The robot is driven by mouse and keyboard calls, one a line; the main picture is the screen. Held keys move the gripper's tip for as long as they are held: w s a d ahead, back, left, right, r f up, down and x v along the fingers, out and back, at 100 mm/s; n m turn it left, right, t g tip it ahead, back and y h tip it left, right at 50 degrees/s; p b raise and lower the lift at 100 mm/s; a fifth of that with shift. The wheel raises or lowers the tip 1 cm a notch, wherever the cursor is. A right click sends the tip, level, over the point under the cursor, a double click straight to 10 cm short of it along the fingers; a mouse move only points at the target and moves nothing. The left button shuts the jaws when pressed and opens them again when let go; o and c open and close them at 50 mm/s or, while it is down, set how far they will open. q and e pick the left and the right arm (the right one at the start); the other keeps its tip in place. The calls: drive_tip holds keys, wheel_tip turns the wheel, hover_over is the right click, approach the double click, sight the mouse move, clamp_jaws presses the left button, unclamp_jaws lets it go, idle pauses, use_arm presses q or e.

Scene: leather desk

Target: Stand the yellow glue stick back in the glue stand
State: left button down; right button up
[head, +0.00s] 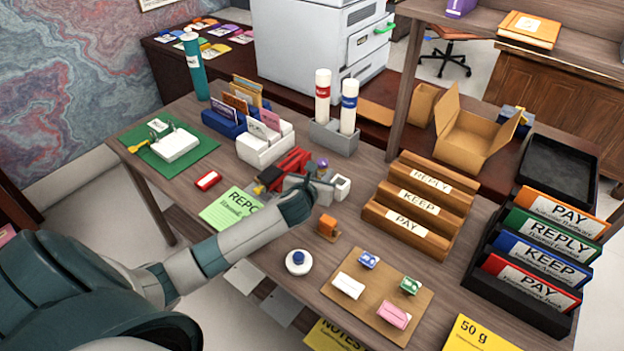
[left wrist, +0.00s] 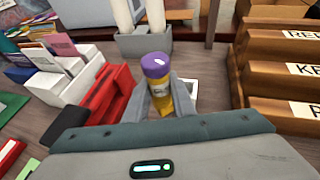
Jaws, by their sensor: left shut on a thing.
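The yellow glue stick (left wrist: 161,105) with a purple cap is upright between the fingers of my left gripper (left wrist: 161,98), which is shut on it. In the head view only its purple cap (head: 322,163) shows clearly; my gripper (head: 312,184) hides most of its body. A small white square holder (head: 341,187) with a dark opening, which looks like the glue stand, is just right of the gripper. In the left wrist view this holder (left wrist: 191,88) is partly hidden behind the right finger. I cannot tell whether the stick's lower end touches the desk. My right gripper is not in view.
A red stapler-like tool (head: 286,170) lies close left of the gripper. A grey box (head: 333,138) with two white tubes stands behind. Wooden stepped racks (head: 415,208) are at right. An orange object (head: 327,227) and a round white one (head: 298,262) are in front.

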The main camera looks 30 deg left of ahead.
use_arm(q)
drive_tip(key=d+r+b, duration=0.1)
drive_tip(key=d+r, duration=0.3)
drive_tip(key=d, duration=0.4)
drive_tip(key=shift+r, duration=0.4)
drive_tip(key=shift+w, duration=0.1)
